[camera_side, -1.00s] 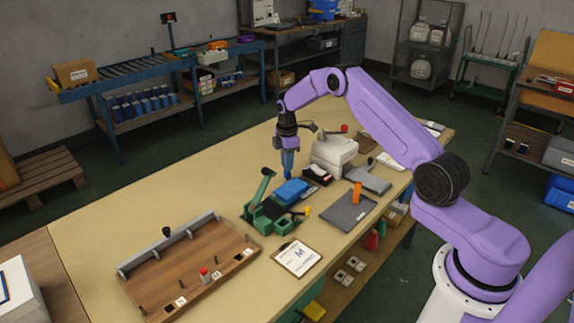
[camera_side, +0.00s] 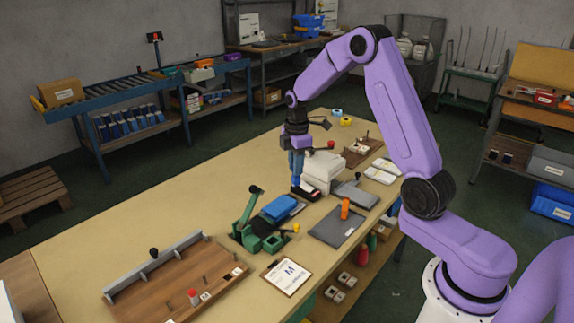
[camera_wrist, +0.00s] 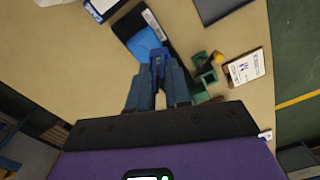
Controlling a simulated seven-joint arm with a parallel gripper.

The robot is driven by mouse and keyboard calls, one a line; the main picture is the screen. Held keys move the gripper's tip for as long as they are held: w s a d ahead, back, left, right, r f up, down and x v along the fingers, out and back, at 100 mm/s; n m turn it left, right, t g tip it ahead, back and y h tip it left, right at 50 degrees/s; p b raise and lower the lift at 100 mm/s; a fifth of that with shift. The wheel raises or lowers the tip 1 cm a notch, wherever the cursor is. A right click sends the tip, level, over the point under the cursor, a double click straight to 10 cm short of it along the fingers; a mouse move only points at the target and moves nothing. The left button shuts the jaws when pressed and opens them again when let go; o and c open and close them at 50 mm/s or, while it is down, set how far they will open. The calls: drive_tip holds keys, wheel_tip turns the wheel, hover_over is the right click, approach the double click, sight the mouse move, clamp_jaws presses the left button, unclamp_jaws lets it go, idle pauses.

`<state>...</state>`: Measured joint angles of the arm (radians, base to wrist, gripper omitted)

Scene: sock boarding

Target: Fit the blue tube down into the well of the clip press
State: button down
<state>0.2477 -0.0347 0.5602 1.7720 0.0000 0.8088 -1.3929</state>
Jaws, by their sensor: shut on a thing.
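My gripper (camera_side: 297,173) is shut on the blue tube (camera_side: 297,182), which hangs below the fingertips. In the wrist view the tube (camera_wrist: 159,60) shows between the two fingers. The green clip press (camera_side: 246,236) stands on the table, with a raised lever at its left and a square green well (camera_side: 274,243) at its front. It also shows in the wrist view (camera_wrist: 206,76), right of the fingers. The gripper is behind and to the right of the press in the side view, apart from it. The tube's lower end is against dark things, so its height is unclear.
A bright blue block (camera_side: 278,208) lies beside the press. A white machine (camera_side: 322,170) stands close to the right of my gripper. A grey mat (camera_side: 338,228) with an orange cylinder (camera_side: 345,208), a clipboard (camera_side: 286,274) and a wooden fixture board (camera_side: 170,284) are nearby. The table's left part is clear.

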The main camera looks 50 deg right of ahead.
drive_tip(key=s+a+r+m, duration=0.3)
drive_tip(key=s+a+m, duration=0.6)
drive_tip(key=a+m, duration=0.3)
drive_tip(key=s+f+m, duration=0.2)
drive_tip(key=s+f, duration=0.2)
drive_tip(key=f, duration=0.1)
drive_tip(key=w+a, duration=0.3)
drive_tip(key=w, duration=0.5)
drive_tip(key=shift+w+a+n, duration=0.25)
drive_tip(key=shift+n, duration=0.05)
drive_tip(key=shift+f, duration=2.8)
drive_tip(key=shift+f, duration=1.8)
drive_tip(key=c, duration=1)
unclamp_jaws()
